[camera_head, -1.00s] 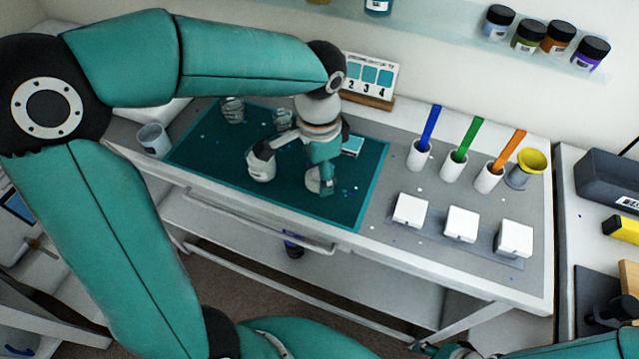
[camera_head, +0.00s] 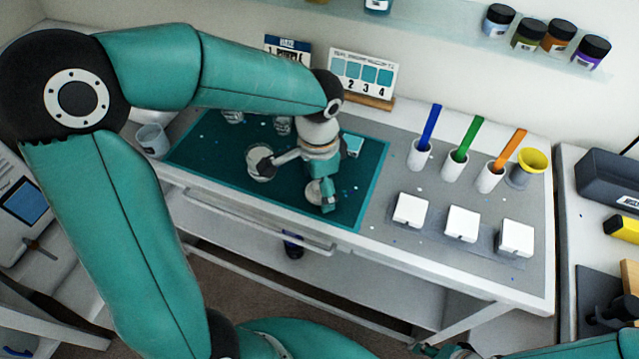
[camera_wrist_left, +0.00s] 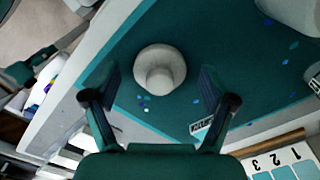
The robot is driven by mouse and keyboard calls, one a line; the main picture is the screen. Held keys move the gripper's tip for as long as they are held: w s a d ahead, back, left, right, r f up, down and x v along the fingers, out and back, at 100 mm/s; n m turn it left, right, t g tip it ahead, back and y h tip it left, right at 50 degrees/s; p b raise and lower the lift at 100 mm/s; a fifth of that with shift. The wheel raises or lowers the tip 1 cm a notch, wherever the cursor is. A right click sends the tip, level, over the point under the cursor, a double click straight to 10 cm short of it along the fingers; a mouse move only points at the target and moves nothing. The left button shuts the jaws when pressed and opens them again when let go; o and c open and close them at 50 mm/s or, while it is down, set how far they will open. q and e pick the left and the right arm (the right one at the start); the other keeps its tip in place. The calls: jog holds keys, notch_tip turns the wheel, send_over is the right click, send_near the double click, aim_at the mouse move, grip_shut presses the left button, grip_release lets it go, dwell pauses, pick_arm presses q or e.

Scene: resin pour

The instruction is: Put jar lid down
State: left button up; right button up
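The jar lid (camera_wrist_left: 160,68) is a pale round disc with a knob. In the left wrist view it appears to rest on the teal mat (camera_wrist_left: 235,50), between the two open fingers of my left gripper (camera_wrist_left: 157,100), with a gap on both sides. In the head view my left gripper (camera_head: 296,183) is low over the mat, and its right finger partly covers the lid (camera_head: 313,191). A white jar (camera_head: 259,170) stands left of the lid, partly behind the other finger. My right gripper (camera_head: 445,350) shows only in part at the bottom edge; its fingers cannot be made out.
Glass cups (camera_head: 282,125) stand at the mat's back and a clear cup (camera_head: 152,140) at its left. Right of the mat are white holders (camera_head: 451,168) with coloured sticks, a yellow funnel (camera_head: 533,160) and white boxes (camera_head: 462,223). A number card (camera_head: 363,75) stands behind.

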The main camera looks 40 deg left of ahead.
pick_arm(q)
notch_tip(320, 180, up, 12)
jog(key=p, duration=0.1)
jog(key=shift+r, duration=0.15)
dwell(0.5)
dwell(0.4)
